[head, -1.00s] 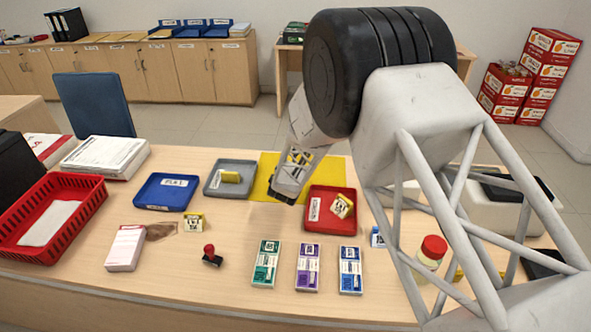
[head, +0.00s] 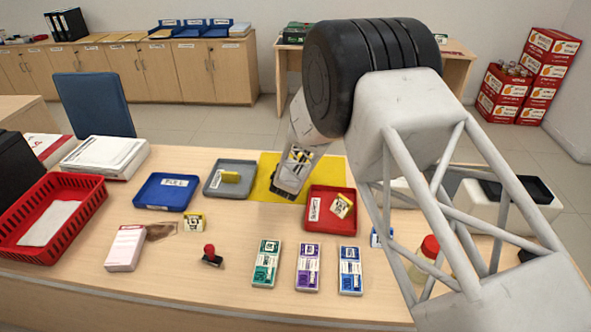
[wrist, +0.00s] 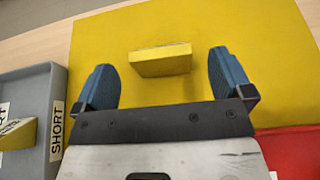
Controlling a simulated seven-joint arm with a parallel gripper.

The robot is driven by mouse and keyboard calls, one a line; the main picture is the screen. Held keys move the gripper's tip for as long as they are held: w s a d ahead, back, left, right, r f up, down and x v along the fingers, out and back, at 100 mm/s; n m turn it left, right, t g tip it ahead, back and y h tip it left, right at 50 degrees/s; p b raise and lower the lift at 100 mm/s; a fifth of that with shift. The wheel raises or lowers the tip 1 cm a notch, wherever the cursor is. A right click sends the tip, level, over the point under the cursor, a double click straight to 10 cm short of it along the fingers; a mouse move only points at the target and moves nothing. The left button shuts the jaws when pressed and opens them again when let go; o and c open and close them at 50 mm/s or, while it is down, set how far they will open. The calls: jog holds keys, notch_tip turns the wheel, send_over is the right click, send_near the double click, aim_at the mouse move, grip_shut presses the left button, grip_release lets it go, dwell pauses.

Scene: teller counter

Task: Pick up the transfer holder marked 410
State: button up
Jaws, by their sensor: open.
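A yellow holder (wrist: 160,60) stands on the yellow mat (wrist: 275,30) in the wrist view, with no marking readable on it from here. My gripper (wrist: 161,68) is open, with one blue finger on each side of this holder and gaps on both sides. In the head view my gripper (head: 285,187) is over the yellow mat (head: 335,168) and hides this holder. Other yellow holders are in the grey tray (head: 230,178), in the red tray (head: 342,205) and on the counter (head: 193,221). I cannot read 410 on any of them.
A blue tray (head: 165,192) stands left of the grey tray (head: 212,188). The red tray (head: 320,222) is close by the mat's right front. A stamp (head: 211,257), several banded packs (head: 307,268) and a red-capped jar (head: 428,250) stand in front. A red basket (head: 92,205) is at left.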

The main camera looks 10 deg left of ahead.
jog(key=shift+x, duration=2.15)
jog(key=shift+c, duration=0.5)
jog(key=c, duration=0.9)
jog(key=shift+r, duration=0.1)
jog(key=shift+r, duration=0.8)
jog(key=shift+s+d+r, duration=0.1)
jog(key=shift+r, duration=0.85)
jog(key=s+d, duration=0.1)
jog(key=s, duration=0.4)
jog(key=s+d+r, duration=0.1)
jog(key=s+d, duration=0.1)
jog(key=s, duration=0.3)
jog(key=s+d, duration=0.1)
jog(key=s, duration=0.4)
jog(key=shift+d+r, duration=0.15)
jog(key=shift+d, duration=0.15)
